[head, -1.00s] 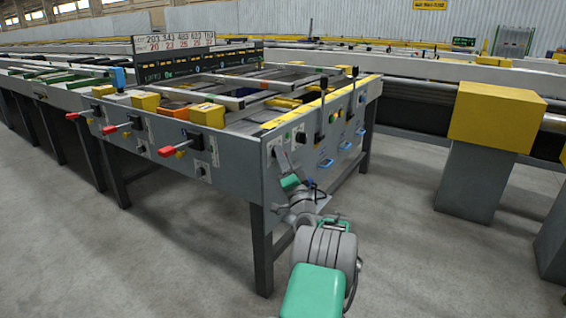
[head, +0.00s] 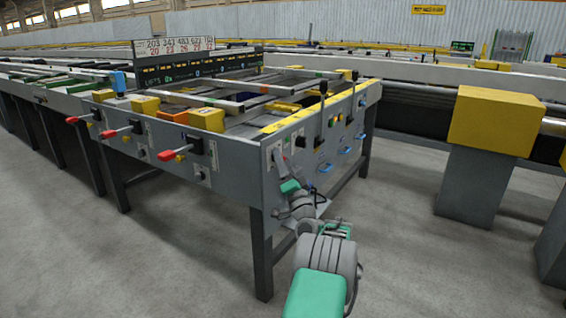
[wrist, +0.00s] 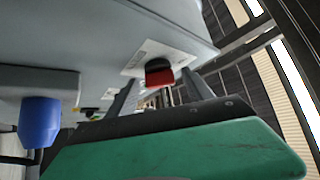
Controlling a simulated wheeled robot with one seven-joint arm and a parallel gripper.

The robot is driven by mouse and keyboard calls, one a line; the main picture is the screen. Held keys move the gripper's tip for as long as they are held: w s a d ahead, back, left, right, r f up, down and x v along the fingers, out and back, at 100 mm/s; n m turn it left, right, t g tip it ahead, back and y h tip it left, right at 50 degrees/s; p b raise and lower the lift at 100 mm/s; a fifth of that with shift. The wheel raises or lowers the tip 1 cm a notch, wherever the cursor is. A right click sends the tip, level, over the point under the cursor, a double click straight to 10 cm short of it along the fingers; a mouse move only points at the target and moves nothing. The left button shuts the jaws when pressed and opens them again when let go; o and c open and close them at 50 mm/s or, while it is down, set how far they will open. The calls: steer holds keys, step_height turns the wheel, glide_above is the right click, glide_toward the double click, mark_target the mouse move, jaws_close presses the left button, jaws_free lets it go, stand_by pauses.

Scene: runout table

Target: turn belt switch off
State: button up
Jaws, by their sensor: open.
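A red and black knob (wrist: 158,73) sits on a white label plate on the table's grey side panel, in the wrist view. The label is too small to read, so I cannot confirm that it is the belt switch. My gripper (wrist: 160,88) is open, its two grey fingers either side of the knob in the picture. I cannot tell whether they touch it. In the head view my gripper (head: 279,160) is at the near end of the side panel (head: 315,175) and hides the knob there.
Two upright black levers, including one (head: 321,115), stand along the side panel. Red-handled levers (head: 170,155) project from the front panel. A yellow-topped post (head: 497,120) stands right, with bare floor between.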

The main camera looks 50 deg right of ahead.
steer(key=shift+s+f, duration=0.1)
steer(key=v, duration=0.7)
steer(key=shift+s+a, duration=0.2)
steer(key=shift+s, duration=0.05)
steer(key=shift+f, duration=0.15)
